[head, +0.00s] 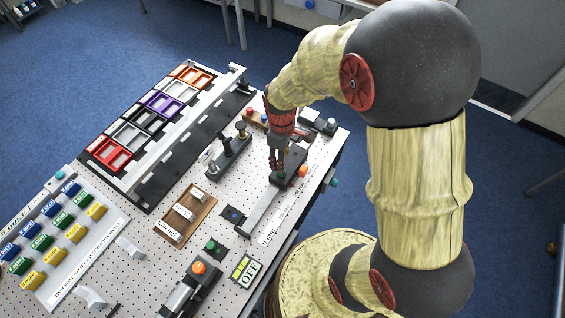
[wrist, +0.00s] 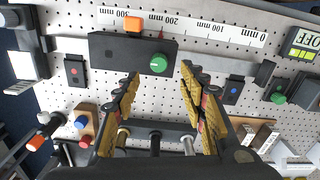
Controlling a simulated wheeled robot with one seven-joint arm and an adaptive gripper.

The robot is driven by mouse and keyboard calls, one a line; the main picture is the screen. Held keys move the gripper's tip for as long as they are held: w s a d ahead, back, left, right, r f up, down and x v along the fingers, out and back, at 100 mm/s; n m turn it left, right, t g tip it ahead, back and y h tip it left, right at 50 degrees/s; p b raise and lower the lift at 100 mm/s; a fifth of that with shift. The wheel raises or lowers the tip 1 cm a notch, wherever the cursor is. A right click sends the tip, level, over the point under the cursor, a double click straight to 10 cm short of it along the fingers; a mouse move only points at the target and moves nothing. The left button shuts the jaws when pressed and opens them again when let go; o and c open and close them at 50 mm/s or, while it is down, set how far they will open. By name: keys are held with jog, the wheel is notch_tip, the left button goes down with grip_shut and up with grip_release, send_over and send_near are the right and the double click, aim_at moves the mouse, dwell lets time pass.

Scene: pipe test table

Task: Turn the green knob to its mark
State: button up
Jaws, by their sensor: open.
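A round green knob (wrist: 159,63) sits on the front of a black block (wrist: 112,48) in the wrist view. It lies between and just beyond my open fingertips, with no visible contact. My gripper (wrist: 160,76) is open and empty. In the head view my gripper (head: 277,165) hangs down over the black block (head: 292,160), and its fingers partly cover the green knob. A second green round part (wrist: 278,98) sits on a small black box to the right; it also shows in the head view (head: 210,245). I cannot make out a mark on the knob.
An orange part (wrist: 133,24) sits at the block's edge, beside a millimetre scale (wrist: 190,24). A display reading OFF (head: 245,270) stands nearby. A black stand with posts (head: 230,155) is close left of my gripper. A wooden tray (head: 185,214) lies nearer.

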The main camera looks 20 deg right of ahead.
jog(key=shift+w+f, duration=0.15)
jog(key=shift+f, duration=3.8)
jog(key=shift+c, duration=1.3)
jog(key=c, duration=0.7)
grip_shut()
